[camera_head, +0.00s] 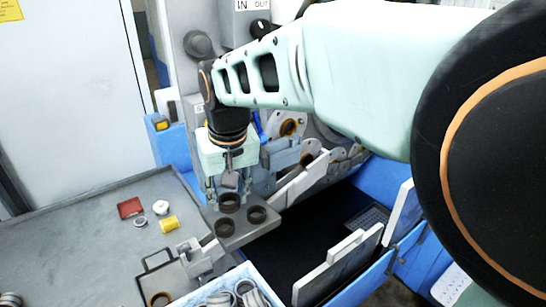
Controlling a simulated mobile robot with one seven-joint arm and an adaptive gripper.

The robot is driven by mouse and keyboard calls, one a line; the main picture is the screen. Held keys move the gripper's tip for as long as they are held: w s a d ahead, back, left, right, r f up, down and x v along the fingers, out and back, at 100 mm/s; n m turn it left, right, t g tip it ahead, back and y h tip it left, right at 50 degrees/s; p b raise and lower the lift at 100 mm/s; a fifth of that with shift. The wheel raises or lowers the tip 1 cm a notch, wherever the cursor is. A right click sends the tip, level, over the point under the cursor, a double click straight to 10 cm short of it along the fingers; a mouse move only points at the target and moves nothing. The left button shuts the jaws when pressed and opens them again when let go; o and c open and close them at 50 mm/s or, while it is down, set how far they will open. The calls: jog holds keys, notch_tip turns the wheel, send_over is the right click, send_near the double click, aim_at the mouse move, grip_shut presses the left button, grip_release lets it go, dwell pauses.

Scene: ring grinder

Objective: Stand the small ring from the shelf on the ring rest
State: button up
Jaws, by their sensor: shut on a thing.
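A small grey shelf (240,236) juts out from the machine in the middle of the view. Dark brown rings are at it: one ring (229,203) at the back, one ring (257,215) at the right and one ring (225,228) at the front. My gripper (229,190) points down over the back ring and is shut on it. The fingertips are small here, and whether this ring still touches the shelf I cannot tell. I cannot pick out the ring rest for certain.
A grey table (70,245) at left holds a red block (130,208), a yellow cylinder (169,225) and small round parts. A bin (215,292) of metal rings stands in front. Machine discs (289,128) are behind my gripper. A dark open trough (310,228) lies to the right.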

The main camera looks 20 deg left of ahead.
jog(key=s+d+b, duration=0.4)
jog(key=s+d, duration=0.5)
jog(key=d, duration=0.2)
jog(key=shift+s+d+r, duration=0.2)
jog(key=shift+s, duration=0.05)
dwell(0.3)
